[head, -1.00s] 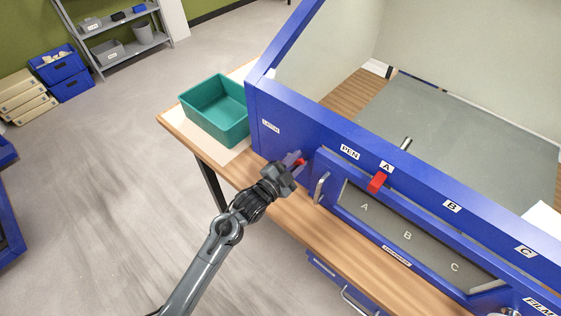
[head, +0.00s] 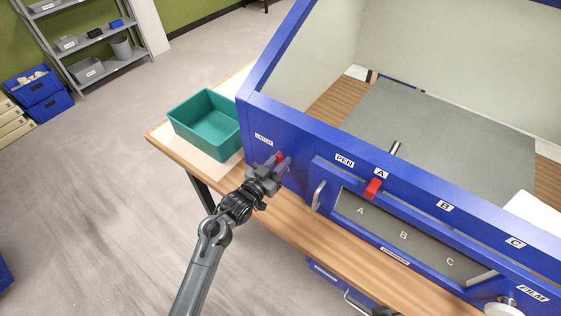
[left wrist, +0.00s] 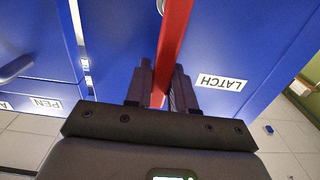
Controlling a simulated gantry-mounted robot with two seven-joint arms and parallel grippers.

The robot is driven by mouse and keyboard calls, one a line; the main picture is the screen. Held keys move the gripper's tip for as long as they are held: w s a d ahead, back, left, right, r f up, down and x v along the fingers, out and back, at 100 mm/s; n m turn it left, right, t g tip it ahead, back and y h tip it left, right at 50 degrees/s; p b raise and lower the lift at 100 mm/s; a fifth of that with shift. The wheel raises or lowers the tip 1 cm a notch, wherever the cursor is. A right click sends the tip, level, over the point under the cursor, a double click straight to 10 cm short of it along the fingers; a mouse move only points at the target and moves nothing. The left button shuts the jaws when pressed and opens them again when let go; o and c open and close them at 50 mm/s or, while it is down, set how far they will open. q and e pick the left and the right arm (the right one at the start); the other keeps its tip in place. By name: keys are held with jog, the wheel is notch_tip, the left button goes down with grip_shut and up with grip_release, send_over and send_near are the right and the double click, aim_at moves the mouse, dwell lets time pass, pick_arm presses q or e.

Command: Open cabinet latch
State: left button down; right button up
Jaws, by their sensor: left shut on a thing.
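The red latch lever (left wrist: 174,35) runs down between the fingers of my left gripper (left wrist: 161,88) in the left wrist view. The gripper is shut on the lever's lower part. In the head view a bit of the red lever (head: 279,158) shows at the fingertips of my left gripper (head: 282,164), on the cabinet's blue front. The LATCH label (head: 264,140) is just up and left of it, and it also shows upside down in the left wrist view (left wrist: 221,83). The blue cabinet (head: 318,135) has a front panel with a metal handle (head: 318,196). My right gripper is not in view.
A teal bin (head: 206,125) stands on the wooden bench (head: 300,228) left of the cabinet. A white knob (head: 503,307) is at the lower right.

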pick_arm(q)
jog(key=shift+a+n, duration=0.15)
jog(key=shift+n, duration=0.15)
jog(key=c, duration=1)
grip_release()
jog(key=shift+w, duration=0.1)
jog(key=shift+c, duration=0.2)
jog(key=b+v, duration=0.1)
jog(key=v, duration=0.9)
jog(key=shift+s+a, duration=0.25)
jog(key=shift+s, duration=0.1)
